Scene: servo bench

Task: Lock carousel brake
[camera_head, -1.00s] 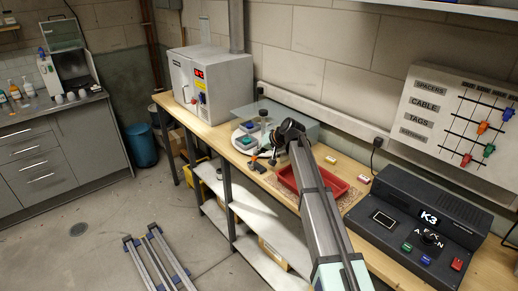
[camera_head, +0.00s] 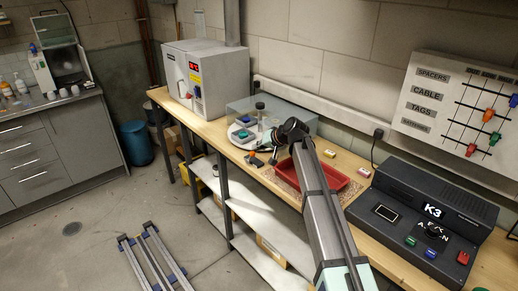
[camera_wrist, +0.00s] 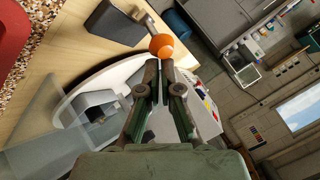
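The carousel (camera_head: 233,143) is a white round plate on the bench, with small coloured pieces on it. The wrist view shows its pale disc (camera_wrist: 118,75) close below my gripper. The brake appears to be the lever with an orange ball knob (camera_wrist: 162,46), joined by a metal stem to a dark block (camera_wrist: 118,22) beside the carousel. It shows small in the head view (camera_head: 254,160). My gripper (camera_wrist: 160,66) has its fingertips close together, with nothing visible between them. The tips point at the knob and overlap its near edge in the picture; contact cannot be told.
A clear cover (camera_wrist: 45,135) stands over part of the carousel. A red tray (camera_head: 345,187) lies on the bench under my arm. A grey oven (camera_head: 218,78) stands at the back left, and a black K3 console (camera_head: 425,222) at the right.

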